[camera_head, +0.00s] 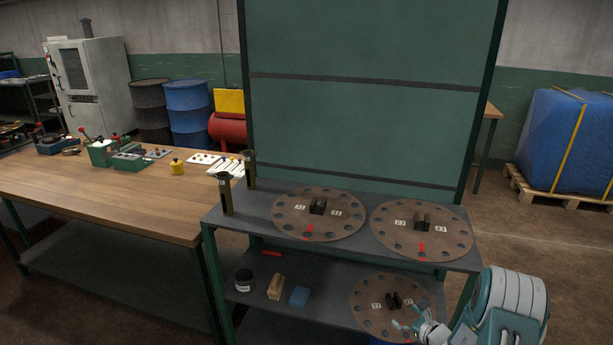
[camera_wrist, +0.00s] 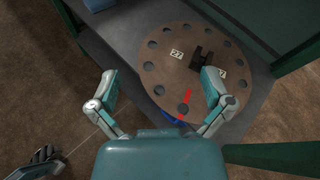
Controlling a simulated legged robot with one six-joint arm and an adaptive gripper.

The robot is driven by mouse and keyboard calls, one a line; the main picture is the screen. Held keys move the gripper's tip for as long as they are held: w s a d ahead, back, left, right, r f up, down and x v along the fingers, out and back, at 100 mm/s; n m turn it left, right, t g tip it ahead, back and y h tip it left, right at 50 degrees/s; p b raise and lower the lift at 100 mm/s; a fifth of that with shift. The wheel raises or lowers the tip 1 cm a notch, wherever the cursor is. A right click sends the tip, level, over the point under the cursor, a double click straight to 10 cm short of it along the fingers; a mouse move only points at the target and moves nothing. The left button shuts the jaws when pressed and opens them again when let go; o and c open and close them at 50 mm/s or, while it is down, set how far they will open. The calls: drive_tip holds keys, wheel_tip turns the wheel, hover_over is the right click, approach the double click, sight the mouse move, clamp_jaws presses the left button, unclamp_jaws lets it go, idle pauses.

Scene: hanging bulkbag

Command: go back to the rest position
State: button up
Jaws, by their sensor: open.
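My gripper (camera_head: 418,325) is at the lower right in the head view, in front of the lower shelf. In the wrist view my gripper (camera_wrist: 160,108) has its two fingers spread apart with nothing between them. Beyond the fingers is a brown round plate with holes (camera_wrist: 175,62), marked 22, with a dark block at its centre and a red mark near its edge. The same plate shows on the lower shelf in the head view (camera_head: 372,308), partly hidden by my gripper. I cannot tell whether the fingers touch it.
Two similar plates, (camera_head: 300,228) and (camera_head: 390,238), lie on the top shelf (camera_head: 262,206). A dark cup (camera_head: 243,281), a tan brush or block (camera_head: 275,288) and a blue block (camera_head: 299,296) are on the lower shelf. A wooden workbench (camera_head: 130,200) stands left.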

drive_tip(key=s+a+r+n+g+y, duration=0.1)
drive_tip(key=s+a+r+n+g, duration=0.35)
drive_tip(key=r, duration=0.45)
drive_tip(key=s+a+r+n+g+y, duration=0.1)
drive_tip(key=s+a+r+n, duration=0.2)
drive_tip(key=a+r+n, duration=0.4)
drive_tip(key=s+a+r+n+g+y, duration=0.15)
drive_tip(key=s+a+r+n, duration=0.3)
drive_tip(key=r, duration=0.55)
drive_tip(key=s+r+n+h, duration=0.3)
drive_tip(key=s+n, duration=0.1)
drive_tip(key=s, duration=0.4)
drive_tip(key=s+d+r+n+h, duration=0.1)
drive_tip(key=s+r+n+h, duration=0.2)
drive_tip(key=s, duration=0.5)
drive_tip(key=s+d+r+n+h, duration=0.1)
drive_tip(key=s+r+n+h, duration=0.2)
drive_tip(key=s, duration=0.4)
drive_tip(key=r+n, duration=0.1)
drive_tip(key=n, duration=0.1)
drive_tip(key=shift+s+r+n+h, duration=0.3)
drive_tip(key=shift+s+h, duration=0.05)
drive_tip(key=shift+s, duration=0.05)
